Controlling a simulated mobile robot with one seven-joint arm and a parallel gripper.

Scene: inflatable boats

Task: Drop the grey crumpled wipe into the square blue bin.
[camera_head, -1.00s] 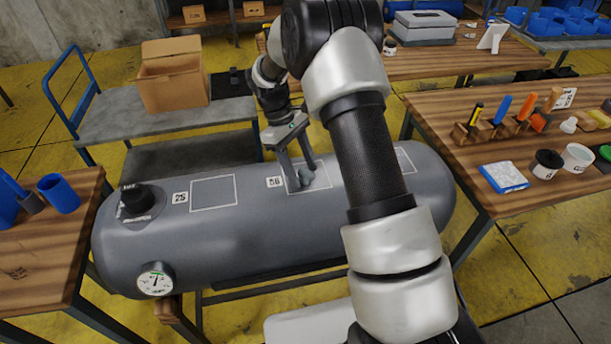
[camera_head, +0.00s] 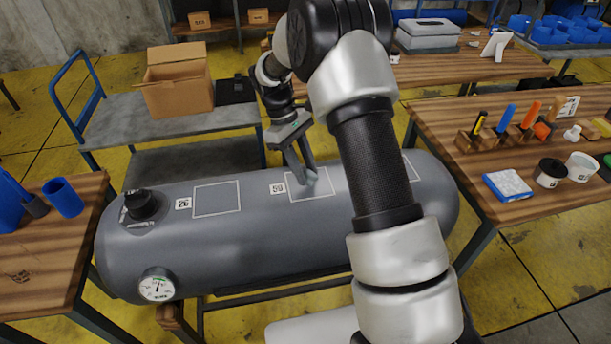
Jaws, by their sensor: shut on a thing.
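The grey crumpled wipe (camera_head: 312,180) is small and hard to make out at my fingertips, over the outlined patch marked 59 on top of the grey tank (camera_head: 250,240). My gripper (camera_head: 309,174) points down and is shut on the wipe, at or just above the tank's surface. I cannot tell whether the wipe still touches the tank. I cannot make out a separate square blue bin; several blue bins (camera_head: 575,30) sit on a rack at the far top right, too small to tell their shape.
A grey cart (camera_head: 110,115) with an open cardboard box (camera_head: 178,85) stands behind the tank. A wooden table at left holds a round blue cup (camera_head: 63,197). The right table (camera_head: 440,115) holds tools, jars and a blue-white pack (camera_head: 507,186). A black knob (camera_head: 140,204) rises from the tank's left end.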

